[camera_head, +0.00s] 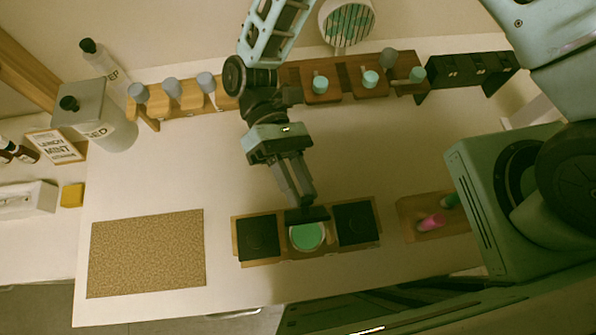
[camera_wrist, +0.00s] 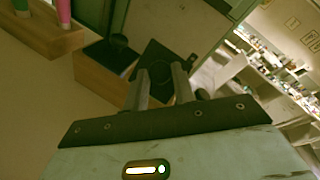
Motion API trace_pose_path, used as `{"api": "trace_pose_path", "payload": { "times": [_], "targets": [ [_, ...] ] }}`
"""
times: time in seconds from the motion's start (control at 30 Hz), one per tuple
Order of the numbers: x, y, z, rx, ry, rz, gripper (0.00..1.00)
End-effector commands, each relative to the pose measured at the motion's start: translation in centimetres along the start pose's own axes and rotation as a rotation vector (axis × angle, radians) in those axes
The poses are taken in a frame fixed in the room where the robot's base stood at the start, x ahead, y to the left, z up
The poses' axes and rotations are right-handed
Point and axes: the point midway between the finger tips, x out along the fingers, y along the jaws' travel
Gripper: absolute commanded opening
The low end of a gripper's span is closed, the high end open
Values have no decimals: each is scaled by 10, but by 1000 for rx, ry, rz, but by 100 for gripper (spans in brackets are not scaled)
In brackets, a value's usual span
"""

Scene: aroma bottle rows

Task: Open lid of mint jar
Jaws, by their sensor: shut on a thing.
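A row of three square wooden jars (camera_head: 271,260) stands at the front of the table in the head view. The middle jar is open and shows green contents (camera_head: 307,237); no label is readable on it. Its black lid (camera_head: 307,215) stands tilted up, nearly edge-on, at the jar's back edge. My gripper (camera_head: 306,203) is shut on this lid from behind. In the wrist view my gripper (camera_wrist: 162,78) has its fingers at the dark lid (camera_wrist: 168,58), and the contact is partly hidden. The left jar (camera_head: 258,238) and right jar (camera_head: 357,222) have black lids lying flat.
A cork mat (camera_head: 146,253) lies to the left. A wooden holder (camera_head: 410,216) with a pink bottle (camera_head: 432,222) and a green one stands to the right. Wooden racks with capped bottles (camera_head: 205,83) line the back. The table between racks and jars is clear.

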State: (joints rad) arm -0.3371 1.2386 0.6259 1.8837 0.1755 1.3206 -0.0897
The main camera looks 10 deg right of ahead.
Motion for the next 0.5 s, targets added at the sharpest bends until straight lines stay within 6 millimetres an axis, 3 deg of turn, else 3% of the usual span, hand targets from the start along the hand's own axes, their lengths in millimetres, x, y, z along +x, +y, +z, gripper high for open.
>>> {"api": "trace_pose_path", "payload": {
  "times": [0.03,0.07,0.1,0.5],
  "targets": [
    [0,0,0,0,2,0,0],
    [0,0,0,0,2,0,35],
    [0,0,0,0,2,0,46],
    [-6,1,-2,0,2,1,49]
  ]
}}
